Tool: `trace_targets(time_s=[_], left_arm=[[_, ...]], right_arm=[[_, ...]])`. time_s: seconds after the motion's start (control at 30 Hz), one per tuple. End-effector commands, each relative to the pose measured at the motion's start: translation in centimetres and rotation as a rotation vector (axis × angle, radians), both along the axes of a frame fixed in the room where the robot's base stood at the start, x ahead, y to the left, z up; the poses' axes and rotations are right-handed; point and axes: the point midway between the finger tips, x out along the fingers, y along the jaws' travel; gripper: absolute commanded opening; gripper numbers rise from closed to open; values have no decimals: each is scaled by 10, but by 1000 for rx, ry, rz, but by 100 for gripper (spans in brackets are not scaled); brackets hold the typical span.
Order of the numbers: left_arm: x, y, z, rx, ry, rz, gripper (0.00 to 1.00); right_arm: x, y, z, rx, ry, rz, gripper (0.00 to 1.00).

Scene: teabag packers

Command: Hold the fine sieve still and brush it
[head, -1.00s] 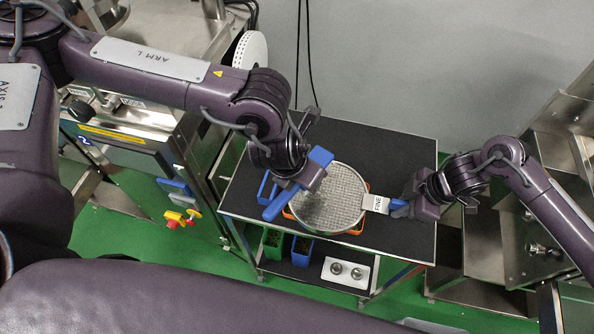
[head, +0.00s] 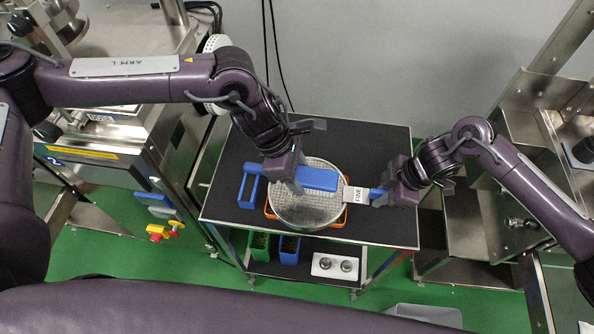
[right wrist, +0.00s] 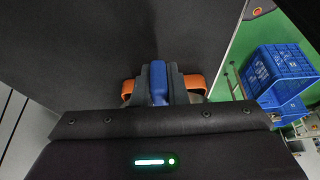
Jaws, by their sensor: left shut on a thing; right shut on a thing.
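The fine sieve (head: 305,212) is a round mesh with a metal rim, a white FINE label (head: 356,194) and a blue handle (head: 377,193). It lies over an orange-edged tray or ring (head: 337,222) on the black table. My right gripper (head: 388,195) is shut on the handle; the blue handle (right wrist: 158,80) also shows between its fingers in the right wrist view. My left gripper (head: 297,180) is shut on a blue brush (head: 319,179) over the far part of the mesh. The arm hides part of the sieve. I cannot tell whether the bristles touch the mesh.
A blue open holder (head: 248,190) stands left of the sieve on the black table (head: 380,150). A lower shelf holds a green bin (head: 259,243), a blue bin (head: 288,249) and a white tray (head: 326,270) with two metal cups. Tabletop behind the sieve is clear.

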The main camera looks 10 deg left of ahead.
Motion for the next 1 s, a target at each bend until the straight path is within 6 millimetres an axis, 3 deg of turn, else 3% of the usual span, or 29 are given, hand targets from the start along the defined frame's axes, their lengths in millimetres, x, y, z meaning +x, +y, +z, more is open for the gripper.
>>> trace_targets(time_s=[0.67,0.8,0.87,1.0], left_arm=[[0,0,-59,2,1,3,18],[0,0,-78,3,3,4,18],[8,0,-73,2,-2,4,13],[20,1,-76,3,-1,4,13]], right_arm=[[0,0,0,0,0,0,0],[0,0,0,1,0,0,0],[0,0,0,1,0,0,0],[0,0,0,1,0,1,0]])
